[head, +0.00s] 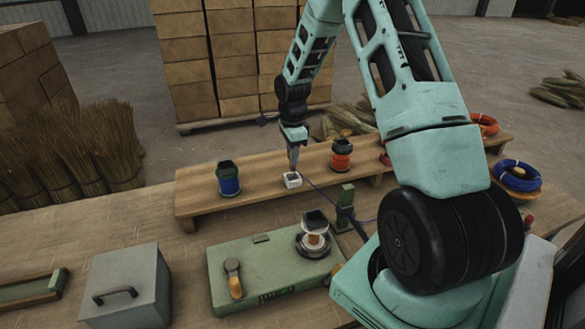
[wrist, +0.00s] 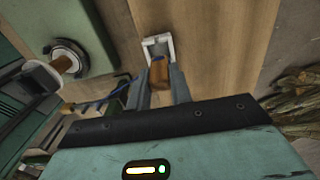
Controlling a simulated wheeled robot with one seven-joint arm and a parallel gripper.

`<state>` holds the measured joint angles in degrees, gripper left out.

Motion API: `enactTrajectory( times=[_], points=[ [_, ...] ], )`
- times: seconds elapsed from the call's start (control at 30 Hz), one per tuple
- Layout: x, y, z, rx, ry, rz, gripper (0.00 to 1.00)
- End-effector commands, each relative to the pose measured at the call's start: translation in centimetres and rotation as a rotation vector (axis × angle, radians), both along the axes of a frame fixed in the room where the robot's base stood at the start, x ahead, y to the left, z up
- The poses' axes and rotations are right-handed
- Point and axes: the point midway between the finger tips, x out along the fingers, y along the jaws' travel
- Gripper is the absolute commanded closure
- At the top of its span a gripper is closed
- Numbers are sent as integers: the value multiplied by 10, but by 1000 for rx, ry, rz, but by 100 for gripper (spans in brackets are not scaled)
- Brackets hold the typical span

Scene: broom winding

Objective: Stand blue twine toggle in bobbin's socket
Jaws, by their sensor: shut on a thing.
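My gripper (head: 293,167) reaches down over the wooden shelf. It is shut on a small brown toggle with a little blue at its end (wrist: 160,75), seen between the fingers in the wrist view. A white holder (head: 292,180) stands directly below the fingers and also shows in the wrist view (wrist: 150,43). I cannot tell whether the toggle still touches it. The bobbin (head: 314,241), with an orange-brown core and a dark square top, sits on the green winder; it also shows in the wrist view (wrist: 66,63). Its socket's inside is hidden.
A blue spool (head: 229,181) and a red spool (head: 341,160) stand on the shelf (head: 260,189) either side of the holder. The green winder (head: 260,262) has a wooden-handled knob. A grey box (head: 128,285) stands left of it. Coils of twine (head: 518,177) lie at right.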

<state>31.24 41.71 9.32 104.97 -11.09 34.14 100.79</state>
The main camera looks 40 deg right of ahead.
Motion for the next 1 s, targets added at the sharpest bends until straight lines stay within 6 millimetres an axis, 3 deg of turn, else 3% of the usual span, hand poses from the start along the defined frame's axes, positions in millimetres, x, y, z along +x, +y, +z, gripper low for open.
enactTrajectory(
  times=[0.2,0.6,0.8,1.0],
  points=[
    [1,0,38,-2,-4,1,100],
    [0,1,89,0,0,2,100],
    [-3,2,93,0,1,2,100],
    [-26,16,91,0,1,1,100]
  ],
)
